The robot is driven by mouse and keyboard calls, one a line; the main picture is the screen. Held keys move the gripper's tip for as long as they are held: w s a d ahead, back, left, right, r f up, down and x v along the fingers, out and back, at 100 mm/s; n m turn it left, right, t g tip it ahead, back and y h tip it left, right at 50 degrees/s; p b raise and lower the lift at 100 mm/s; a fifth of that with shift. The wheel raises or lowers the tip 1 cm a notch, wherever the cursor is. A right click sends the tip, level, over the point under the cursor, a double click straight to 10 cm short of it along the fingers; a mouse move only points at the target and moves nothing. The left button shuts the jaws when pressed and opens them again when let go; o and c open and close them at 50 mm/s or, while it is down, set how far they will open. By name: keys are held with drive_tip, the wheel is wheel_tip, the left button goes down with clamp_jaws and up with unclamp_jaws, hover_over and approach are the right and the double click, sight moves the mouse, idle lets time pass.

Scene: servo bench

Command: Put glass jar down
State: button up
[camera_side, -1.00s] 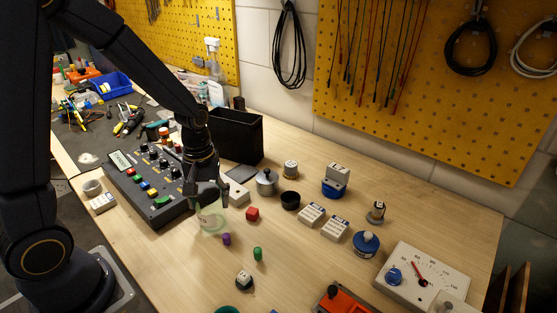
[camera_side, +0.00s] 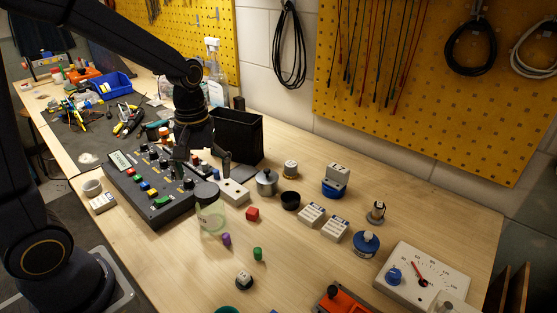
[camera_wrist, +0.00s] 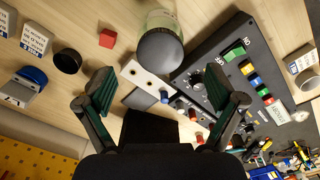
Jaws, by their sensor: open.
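The glass jar (camera_side: 211,214) stands upright on the bench, a greenish clear body with a dark grey lid, at the right edge of the black control panel. It also shows in the wrist view (camera_wrist: 160,40), lid toward the camera, beyond the fingertips. My gripper (camera_side: 203,160) is up behind the jar, apart from it, over the panel and the white switch strip. In the wrist view my gripper (camera_wrist: 162,95) has its two green-padded fingers spread wide with nothing held between them.
The control panel (camera_side: 165,209) is left of the jar. A white switch strip (camera_side: 235,192), red cube (camera_side: 252,214), purple peg (camera_side: 226,239) and green peg (camera_side: 258,254) are close by. A black bin (camera_side: 237,136) stands behind. The bench front near the jar is fairly clear.

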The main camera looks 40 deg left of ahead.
wheel_tip(320, 180, up, 4)
drive_tip(key=shift+f, duration=0.1)
drive_tip(key=s+d+r+m+t, duration=0.3)
drive_tip(key=s+r+m+t, duration=0.2)
drive_tip(key=s+m, duration=0.4)
drive_tip(key=shift+s+r+t, duration=0.3)
drive_tip(key=shift+s+r, duration=0.45)
drive_tip(key=shift+r, duration=0.05)
